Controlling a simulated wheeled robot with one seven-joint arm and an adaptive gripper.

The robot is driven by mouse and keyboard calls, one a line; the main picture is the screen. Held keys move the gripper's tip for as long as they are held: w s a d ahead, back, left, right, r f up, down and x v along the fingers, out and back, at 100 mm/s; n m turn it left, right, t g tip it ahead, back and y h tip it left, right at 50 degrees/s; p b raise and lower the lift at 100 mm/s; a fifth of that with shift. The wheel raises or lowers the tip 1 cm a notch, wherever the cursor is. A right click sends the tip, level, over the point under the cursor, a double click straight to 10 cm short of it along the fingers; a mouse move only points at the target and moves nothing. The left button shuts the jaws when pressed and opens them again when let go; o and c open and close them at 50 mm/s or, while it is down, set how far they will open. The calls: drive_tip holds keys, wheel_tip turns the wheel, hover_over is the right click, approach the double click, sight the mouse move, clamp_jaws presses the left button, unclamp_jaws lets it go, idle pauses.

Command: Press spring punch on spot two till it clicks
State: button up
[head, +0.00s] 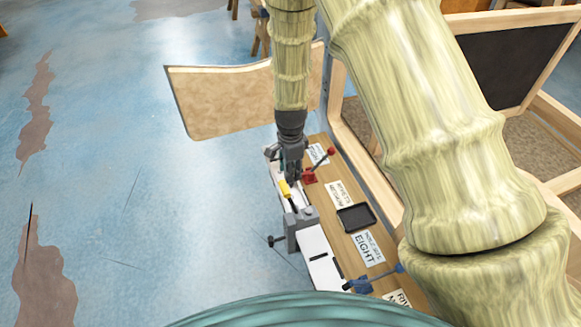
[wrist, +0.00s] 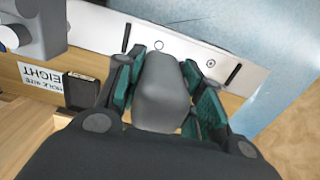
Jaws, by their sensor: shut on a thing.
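My gripper (head: 292,172) hangs over the far part of the workbench in the head view. In the wrist view, my gripper (wrist: 163,95) has its green-padded fingers shut on a grey, rounded body, the spring punch (wrist: 160,85). Its tip is hidden. Beyond it lies a pale metal strip (wrist: 185,50) with dark slots, a plain ring mark (wrist: 158,45) and a ring with a dark centre (wrist: 211,63). No number shows by either mark. I cannot tell whether the punch touches the strip. The strip also shows in the head view (head: 325,270).
A grey vise (head: 293,238) stands at the bench edge with a yellow-handled thing (head: 285,188) near it. Open floor lies left.

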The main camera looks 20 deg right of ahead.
wheel_tip(320, 180, down, 3)
drive_tip(key=shift+s+r+b, duration=0.15)
drive_tip(key=shift+b, duration=0.7)
drive_tip(key=shift+f+b, duration=0.45)
drive_tip(key=shift+f, duration=0.7)
drive_tip(key=shift+f, duration=0.2)
drive_tip(key=shift+r+p, duration=1.4)
drive_tip(key=shift+r, duration=0.45)
drive_tip(key=shift+r+p, duration=1.75)
drive_tip(key=shift+r, duration=0.7)
